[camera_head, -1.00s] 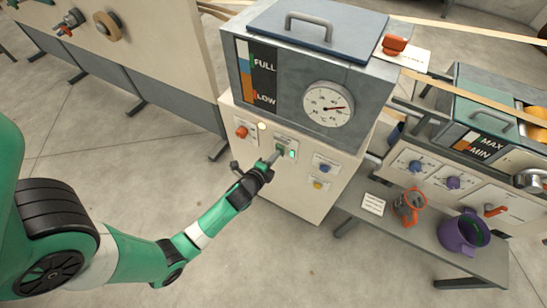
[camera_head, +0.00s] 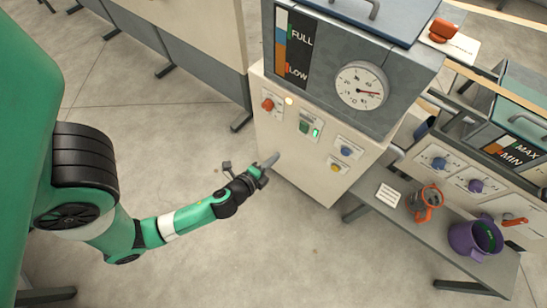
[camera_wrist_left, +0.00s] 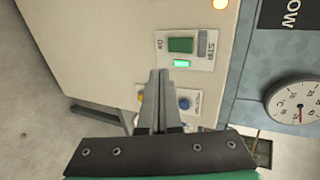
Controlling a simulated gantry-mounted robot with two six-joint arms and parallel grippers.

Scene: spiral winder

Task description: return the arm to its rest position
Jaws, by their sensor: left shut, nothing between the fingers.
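My left gripper (camera_head: 270,161) is shut and empty in the head view, on the green arm that comes in from the left. It is in front of the cream front panel (camera_head: 290,163) of the machine, below and left of a green button (camera_head: 304,126) with a lit green lamp (camera_head: 316,133). In the left wrist view the closed fingers (camera_wrist_left: 159,80) point toward the panel, and the green button (camera_wrist_left: 181,45) with its lit lamp shows just beyond the tips. My right gripper is not in view.
The panel also carries a red knob (camera_head: 267,104), a blue knob (camera_head: 345,150) and a yellow knob (camera_head: 335,167). A round dial (camera_head: 361,86) is above. The floor left is clear.

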